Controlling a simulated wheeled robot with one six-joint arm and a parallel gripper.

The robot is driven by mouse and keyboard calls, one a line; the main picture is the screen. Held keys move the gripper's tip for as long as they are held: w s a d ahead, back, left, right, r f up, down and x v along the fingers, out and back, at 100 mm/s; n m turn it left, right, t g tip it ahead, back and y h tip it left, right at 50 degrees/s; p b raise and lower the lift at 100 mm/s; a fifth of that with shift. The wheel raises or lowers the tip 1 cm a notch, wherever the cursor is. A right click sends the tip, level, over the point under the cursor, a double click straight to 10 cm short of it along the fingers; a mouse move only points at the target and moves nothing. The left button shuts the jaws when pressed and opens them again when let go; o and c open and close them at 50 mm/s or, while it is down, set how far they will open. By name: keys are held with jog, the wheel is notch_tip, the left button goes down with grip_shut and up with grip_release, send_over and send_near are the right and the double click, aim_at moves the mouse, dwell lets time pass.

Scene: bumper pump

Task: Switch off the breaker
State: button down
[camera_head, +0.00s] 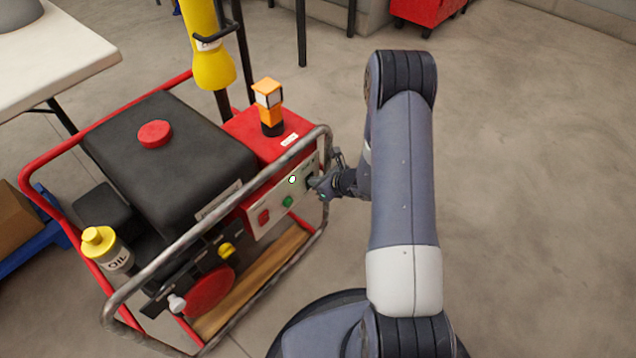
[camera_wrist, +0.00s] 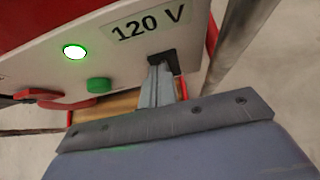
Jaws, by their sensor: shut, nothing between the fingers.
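The generator's pale control panel (camera_head: 277,205) faces my arm; it also fills the upper left of the wrist view (camera_wrist: 35,62). At its right end, beside the "120 V" label (camera_wrist: 148,22), is a small black part (camera_wrist: 172,57) that looks like the breaker. My gripper (camera_head: 314,183) is shut and empty, with its fingertips (camera_wrist: 160,72) right at this black part. The fingers partly cover it, so its position and any contact cannot be told. A round indicator (camera_wrist: 75,52) glows green, and it also shows lit in the head view (camera_head: 292,180).
A green button (camera_wrist: 98,85) and a red control (camera_wrist: 72,104) sit left of my fingers. A grey tubular frame rail (camera_wrist: 238,45) runs close on the right. An orange-and-black device (camera_head: 268,105) stands on the red housing. The floor to the right is clear.

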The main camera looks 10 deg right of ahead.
jog(key=shift+r, duration=0.1)
jog(key=shift+r+p, duration=0.35)
jog(key=shift+r, duration=0.4)
